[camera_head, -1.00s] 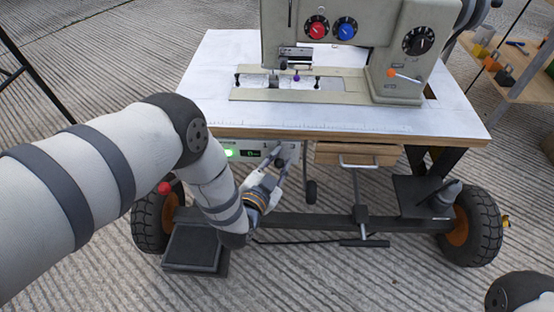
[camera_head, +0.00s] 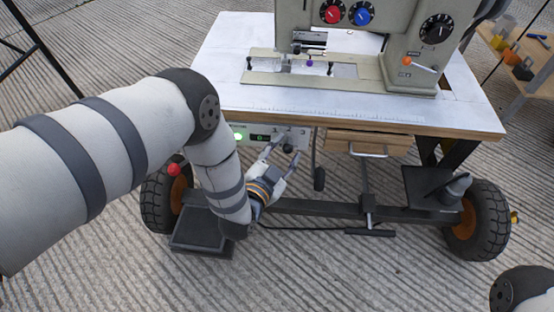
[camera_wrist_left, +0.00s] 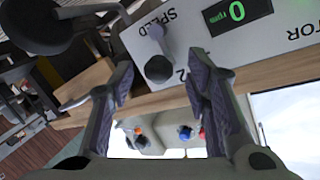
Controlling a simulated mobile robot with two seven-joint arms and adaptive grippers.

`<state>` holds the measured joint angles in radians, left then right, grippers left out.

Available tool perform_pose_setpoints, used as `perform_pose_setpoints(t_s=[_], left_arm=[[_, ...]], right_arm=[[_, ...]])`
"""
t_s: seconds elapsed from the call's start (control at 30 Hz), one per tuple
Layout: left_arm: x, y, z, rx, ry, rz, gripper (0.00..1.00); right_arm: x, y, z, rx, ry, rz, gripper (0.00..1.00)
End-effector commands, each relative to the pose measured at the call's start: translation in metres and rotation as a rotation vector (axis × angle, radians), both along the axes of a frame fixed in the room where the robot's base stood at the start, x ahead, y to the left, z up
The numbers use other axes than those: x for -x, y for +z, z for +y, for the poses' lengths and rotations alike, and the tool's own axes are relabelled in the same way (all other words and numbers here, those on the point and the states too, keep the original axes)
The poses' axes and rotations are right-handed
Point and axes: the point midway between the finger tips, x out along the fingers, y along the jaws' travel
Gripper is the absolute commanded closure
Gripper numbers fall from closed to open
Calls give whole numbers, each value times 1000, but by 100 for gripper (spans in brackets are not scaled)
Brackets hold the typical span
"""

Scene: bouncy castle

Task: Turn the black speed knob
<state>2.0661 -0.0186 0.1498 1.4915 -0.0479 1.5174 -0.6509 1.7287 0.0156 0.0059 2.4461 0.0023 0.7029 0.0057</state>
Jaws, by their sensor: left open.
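The black speed knob (camera_wrist_left: 158,69) sits on a white control panel (camera_wrist_left: 270,40) below the word SPEED, in the wrist view. It also shows in the head view (camera_head: 288,148), under the table's front edge. A green readout (camera_wrist_left: 237,12) on the panel shows 0. My left gripper (camera_head: 282,157) is open, its two fingers pointing up at the panel. In the wrist view the knob appears between the fingertips, somewhat beyond them, and I see no contact. My right gripper is out of view.
The sewing machine (camera_head: 405,70) stands on the white table (camera_head: 300,105). A wooden drawer (camera_head: 365,143) and a hanging black lever (camera_head: 319,178) are right of the panel. Wheels, a crossbar (camera_head: 320,207) and a black pedal plate (camera_head: 200,235) lie below.

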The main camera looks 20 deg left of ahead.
Motion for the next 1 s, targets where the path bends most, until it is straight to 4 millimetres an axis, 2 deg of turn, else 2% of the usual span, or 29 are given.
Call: perform_pose_setpoints(t_s=[0.2,0.33,0.5,0.87,0.93,1.0], left_arm=[[59,11,4,-1,-1,5,56],[84,16,6,-1,0,3,56],[96,19,7,-1,0,1,56],[96,19,7,-1,1,-1,56],[100,15,7,3,0,21,56],[118,-6,9,21,0,118,56]], right_arm=[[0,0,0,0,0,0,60],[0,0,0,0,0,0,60],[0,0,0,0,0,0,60],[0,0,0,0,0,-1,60],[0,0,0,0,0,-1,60],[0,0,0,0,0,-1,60]])
